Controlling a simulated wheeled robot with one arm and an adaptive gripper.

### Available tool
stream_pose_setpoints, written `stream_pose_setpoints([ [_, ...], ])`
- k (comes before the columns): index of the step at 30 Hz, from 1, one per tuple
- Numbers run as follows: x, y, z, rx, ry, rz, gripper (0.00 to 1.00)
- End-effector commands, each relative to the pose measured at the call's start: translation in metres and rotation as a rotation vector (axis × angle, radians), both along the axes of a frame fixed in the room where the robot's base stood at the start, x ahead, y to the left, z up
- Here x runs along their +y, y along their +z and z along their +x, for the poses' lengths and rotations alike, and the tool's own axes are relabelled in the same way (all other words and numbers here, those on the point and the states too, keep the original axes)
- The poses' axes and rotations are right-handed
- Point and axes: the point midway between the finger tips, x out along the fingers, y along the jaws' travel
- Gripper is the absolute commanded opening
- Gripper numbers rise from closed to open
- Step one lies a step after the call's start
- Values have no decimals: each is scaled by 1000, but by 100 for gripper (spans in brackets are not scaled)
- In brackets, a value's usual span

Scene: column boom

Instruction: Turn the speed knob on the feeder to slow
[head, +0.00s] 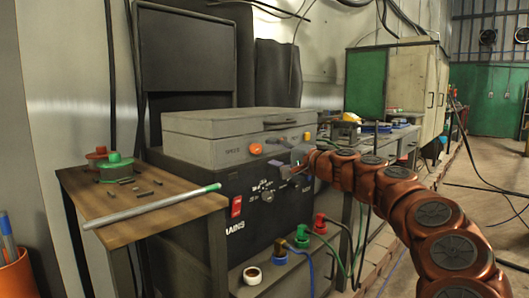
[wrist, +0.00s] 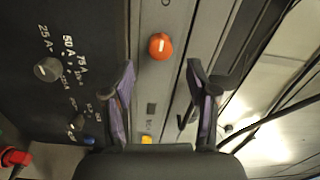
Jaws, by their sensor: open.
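The grey feeder (head: 222,134) is a box lying on top of a black machine. Its front carries an orange knob (head: 256,149), with small lettering to its left that is too blurred to read surely. In the wrist view the orange knob (wrist: 161,46) has a pale pointer line and sits just beyond my fingertips, about between them. My gripper (head: 288,173) is in front of the box, right of and below the knob. In the wrist view my gripper (wrist: 162,72) is open and empty, its purple-lined fingers apart. No contact with the knob shows.
The black machine (head: 215,185) below has a red switch (head: 236,206) and selector knobs (wrist: 47,69) close to my gripper. A smaller yellow-orange part (wrist: 146,140) sits farther along the feeder front. A wooden table (head: 150,215) with a metal rod (head: 150,207) stands left. Cables hang at right.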

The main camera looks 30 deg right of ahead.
Motion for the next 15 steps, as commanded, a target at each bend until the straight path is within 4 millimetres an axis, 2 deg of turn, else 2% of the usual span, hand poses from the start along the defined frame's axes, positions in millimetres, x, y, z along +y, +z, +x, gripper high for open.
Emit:
stream_pose_setpoints([
  [1, -3, 0, -10, -1, -1, 0, 58],
  [6, -8, 0, -36, -2, 1, 0, 58],
  [15, -13, -2, -56, 1, 0, 0, 58],
])
